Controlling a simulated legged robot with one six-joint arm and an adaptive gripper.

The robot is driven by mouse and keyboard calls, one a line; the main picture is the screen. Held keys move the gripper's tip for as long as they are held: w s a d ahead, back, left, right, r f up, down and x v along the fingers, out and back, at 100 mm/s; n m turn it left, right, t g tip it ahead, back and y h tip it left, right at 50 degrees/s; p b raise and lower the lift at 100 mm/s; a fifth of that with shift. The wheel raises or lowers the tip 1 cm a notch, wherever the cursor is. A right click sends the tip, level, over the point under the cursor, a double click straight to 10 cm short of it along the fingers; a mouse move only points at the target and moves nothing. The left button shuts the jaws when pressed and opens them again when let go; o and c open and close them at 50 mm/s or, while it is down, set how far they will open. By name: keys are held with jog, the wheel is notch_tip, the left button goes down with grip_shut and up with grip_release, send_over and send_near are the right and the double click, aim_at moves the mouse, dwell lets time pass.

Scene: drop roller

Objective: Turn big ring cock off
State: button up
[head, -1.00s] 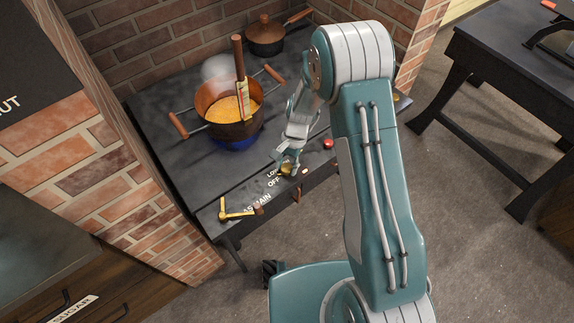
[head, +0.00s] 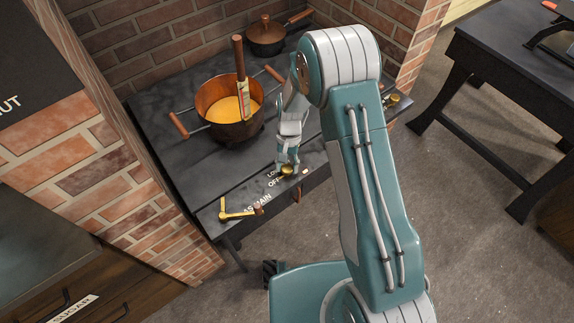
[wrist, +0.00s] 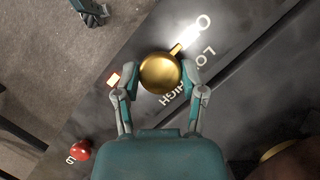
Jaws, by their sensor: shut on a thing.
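The round brass ring cock knob (wrist: 160,72) is on the stove's front edge; in the head view it (head: 287,170) shows by the OFF and LOW marks. My gripper (wrist: 161,78) is shut on this knob, one finger on each side. The knob's brass pointer (wrist: 182,43) aims toward the letter O at the top of the wrist view, past LOW and HIGH. A bright glare covers the pointer's tip. In the head view my gripper (head: 288,165) reaches down to the knob from above. No flame shows under the copper pot (head: 222,128).
A brass gas main lever (head: 238,212) lies left of the knob. A lidded pan (head: 266,40) stands at the back. A dark table (head: 515,60) is at right.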

jog(key=shift+w, duration=0.15)
jog(key=o, duration=1.2)
jog(key=shift+a, duration=0.1)
jog(key=shift+c, duration=0.2)
jog(key=v, duration=1.1)
jog(key=shift+r, duration=0.4)
jog(key=shift+w, duration=0.1)
